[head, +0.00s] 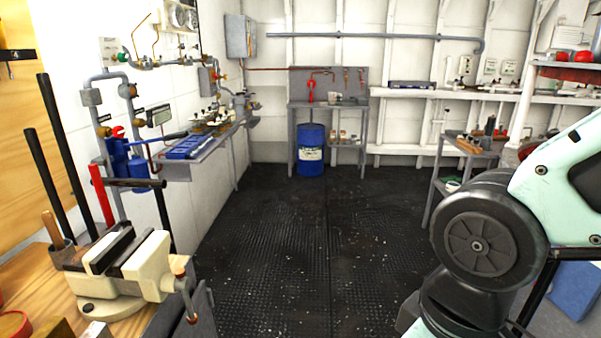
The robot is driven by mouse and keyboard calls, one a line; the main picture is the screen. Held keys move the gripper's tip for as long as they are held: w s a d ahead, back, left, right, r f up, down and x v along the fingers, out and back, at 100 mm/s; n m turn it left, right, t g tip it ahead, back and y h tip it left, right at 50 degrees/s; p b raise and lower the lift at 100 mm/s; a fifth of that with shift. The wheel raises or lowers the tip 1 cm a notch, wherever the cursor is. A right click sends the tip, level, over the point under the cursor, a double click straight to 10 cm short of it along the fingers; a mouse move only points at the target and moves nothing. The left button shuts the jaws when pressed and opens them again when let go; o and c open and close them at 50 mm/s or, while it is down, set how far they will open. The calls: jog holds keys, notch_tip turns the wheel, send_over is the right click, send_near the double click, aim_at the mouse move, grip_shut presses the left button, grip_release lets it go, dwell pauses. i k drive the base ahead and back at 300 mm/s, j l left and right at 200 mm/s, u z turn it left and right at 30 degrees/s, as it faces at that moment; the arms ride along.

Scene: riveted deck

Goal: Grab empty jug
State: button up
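I cannot make out a thing that is clearly a jug in the head view. A small light container (335,99) sits on that bench, too small to identify. My arm's links fill the lower right and hide what is behind them. My gripper is outside the view.
The dark riveted floor (290,240) is clear in the middle. A vise (125,262) on a wooden bench is close at left. A wall shelf (200,150) with tools runs along the left. A grey side table (462,150) with small items stands at right.

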aim_at(332, 96)
jog(key=i, duration=5.85)
jog(key=i+z, duration=0.15)
jog(key=i, duration=0.4)
jog(key=i+j+z, duration=0.1)
jog(key=i, duration=0.45)
jog(key=i+j+z, duration=0.15)
jog(key=i, duration=0.4)
jog(key=i+j+z, duration=0.25)
jog(key=i+z, duration=0.25)
jog(key=i+j+z, duration=0.65)
jog(key=j+z, duration=0.3)
